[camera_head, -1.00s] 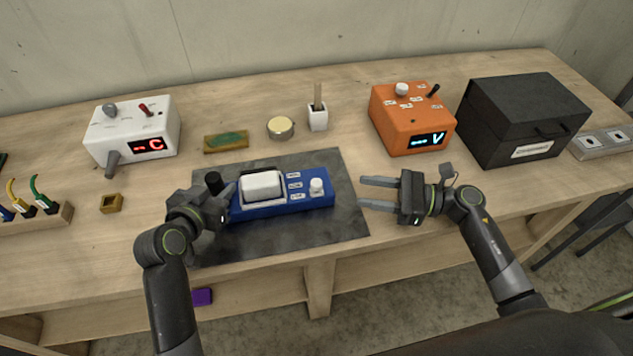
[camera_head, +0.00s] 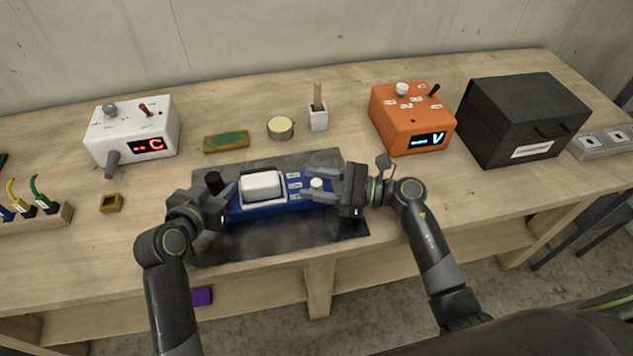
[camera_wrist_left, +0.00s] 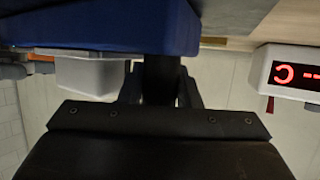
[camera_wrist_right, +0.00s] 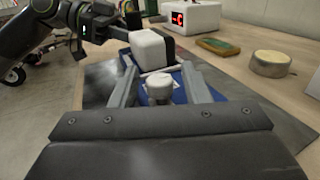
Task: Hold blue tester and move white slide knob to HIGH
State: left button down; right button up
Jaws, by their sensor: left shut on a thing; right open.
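The left wrist view shows the blue body (camera_wrist_left: 100,25) close up. The white slide knob (camera_head: 317,184) is at the tester's right end. My right gripper (camera_head: 318,178) is open, its fingers on either side of the knob. The right wrist view shows the knob (camera_wrist_right: 159,88) between the fingers, with gaps beside it. The label text is unreadable.
A white box with a red display (camera_head: 133,134) stands back left, an orange box (camera_head: 412,118) and a black case (camera_head: 523,118) back right.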

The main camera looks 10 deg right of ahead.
grip_shut()
jog(key=shift+w, duration=3.25)
grip_release()
